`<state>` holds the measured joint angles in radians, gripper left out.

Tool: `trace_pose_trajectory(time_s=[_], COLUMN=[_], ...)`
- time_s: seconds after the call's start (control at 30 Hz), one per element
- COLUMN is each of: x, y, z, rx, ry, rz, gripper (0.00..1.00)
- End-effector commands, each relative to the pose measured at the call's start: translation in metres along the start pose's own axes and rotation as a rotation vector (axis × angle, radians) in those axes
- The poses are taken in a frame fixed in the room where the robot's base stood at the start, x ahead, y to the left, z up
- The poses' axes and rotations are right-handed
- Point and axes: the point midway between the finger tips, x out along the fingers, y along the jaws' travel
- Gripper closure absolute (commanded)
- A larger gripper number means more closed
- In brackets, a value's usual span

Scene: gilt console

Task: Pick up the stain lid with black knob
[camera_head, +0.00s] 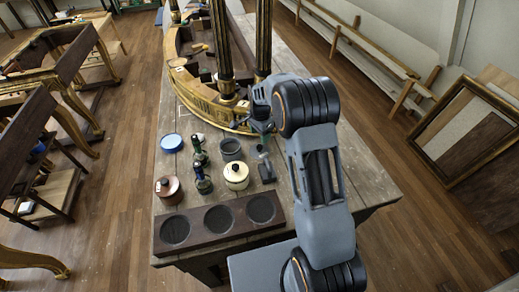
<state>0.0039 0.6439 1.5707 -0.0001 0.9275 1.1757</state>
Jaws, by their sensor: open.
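A cream pot with a pale lid and a small dark knob (236,171) stands upright on the workbench, near its middle. A reddish-brown pot with a knobbed lid (168,188) stands to its left; its knob is too small to make out well. My gripper (262,135) is open and empty, above and to the right of the cream pot in the picture, apart from it. My wrist partly hides the gripper, and its height above the bench is hard to judge.
Dark green bottles (201,172) stand left of the cream pot. A grey open pot (230,149) is behind it, and a small dark item (266,170) is to its right. A three-hole wooden rack (219,219) lies in front. The gilt console (205,100) stands behind. A blue lid (172,142) lies left.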

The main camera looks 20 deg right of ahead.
Motion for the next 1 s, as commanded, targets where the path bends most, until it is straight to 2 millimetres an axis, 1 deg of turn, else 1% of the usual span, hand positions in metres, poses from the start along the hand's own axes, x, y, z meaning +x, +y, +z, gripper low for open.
trace_pose_trajectory(time_s=[0.1, 0.37, 0.6, 0.7, 0.83, 1.0], x=[0.012, 0.026, 0.058, 0.067, 0.071, 0.072], y=[0.000, 0.000, -0.002, -0.003, -0.003, -0.003], z=[0.000, 0.001, 0.001, 0.001, 0.001, 0.001], rx=[-0.001, -0.002, -0.002, -0.002, -0.002, -0.002], ry=[-0.001, -0.001, -0.001, 0.000, 0.000, 0.000], rz=[0.001, 0.003, 0.002, 0.001, 0.000, -0.001], gripper=[0.42, 0.42, 0.42, 0.42, 0.42, 0.42])
